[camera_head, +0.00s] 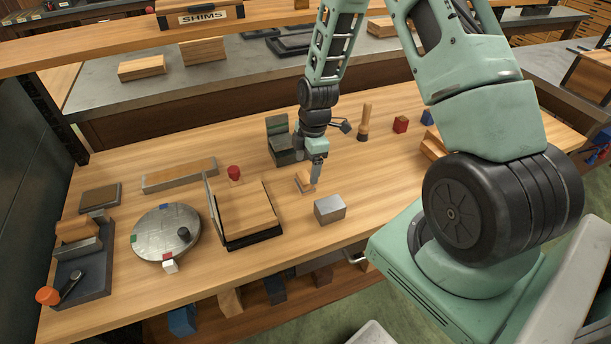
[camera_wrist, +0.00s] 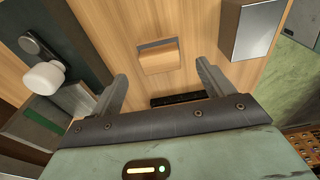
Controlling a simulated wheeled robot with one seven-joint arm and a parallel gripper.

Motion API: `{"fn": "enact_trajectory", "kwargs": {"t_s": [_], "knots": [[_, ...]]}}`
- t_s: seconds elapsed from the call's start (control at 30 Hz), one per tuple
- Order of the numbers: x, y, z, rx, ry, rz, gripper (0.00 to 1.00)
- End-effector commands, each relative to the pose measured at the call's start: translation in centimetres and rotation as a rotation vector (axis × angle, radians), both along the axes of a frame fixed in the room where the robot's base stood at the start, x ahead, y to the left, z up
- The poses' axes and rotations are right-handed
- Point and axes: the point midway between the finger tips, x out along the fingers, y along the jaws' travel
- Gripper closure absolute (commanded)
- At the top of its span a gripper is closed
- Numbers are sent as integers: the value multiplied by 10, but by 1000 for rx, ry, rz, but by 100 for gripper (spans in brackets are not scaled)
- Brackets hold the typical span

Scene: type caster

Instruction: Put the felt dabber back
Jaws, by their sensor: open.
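I cannot tell for certain which thing is the felt dabber. A small wooden block with a thin grey layer (camera_head: 304,182) lies on the bench, and it also shows in the wrist view (camera_wrist: 158,58). An upright piece with a wooden handle and a dark foot (camera_head: 364,121) stands farther back, right of my arm. My gripper (camera_head: 316,181) points down close to the small block. In the wrist view its two fingers (camera_wrist: 162,74) are spread and empty, with the block beyond the tips, between their lines. Whether they touch it is unclear.
A grey metal block (camera_head: 330,209) sits in front of my gripper. A dark green box (camera_head: 280,141) stands behind left. A red-knobbed piece (camera_head: 234,174), a wooden board in a black frame (camera_head: 246,215) and a round metal plate (camera_head: 165,233) are left. Bench is clear front right.

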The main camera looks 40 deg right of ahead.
Motion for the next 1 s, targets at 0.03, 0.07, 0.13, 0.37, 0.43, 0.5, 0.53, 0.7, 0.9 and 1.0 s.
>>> {"fn": "enact_trajectory", "kwargs": {"t_s": [0.03,0.07,0.13,0.37,0.43,0.5,0.53,0.7,0.9,1.0], "knots": [[1,-2,11,0,-5,-1,20],[1,-3,16,-1,-5,0,20],[0,-4,29,-1,-5,-2,20],[-1,-7,59,0,-1,1,20],[-2,-6,64,-1,-2,0,20],[-3,4,72,1,2,-8,20],[-3,12,78,0,3,-16,20],[-30,102,129,-2,26,-130,20],[-124,210,189,-23,66,-351,20],[-173,236,206,-35,74,-453,20]]}}
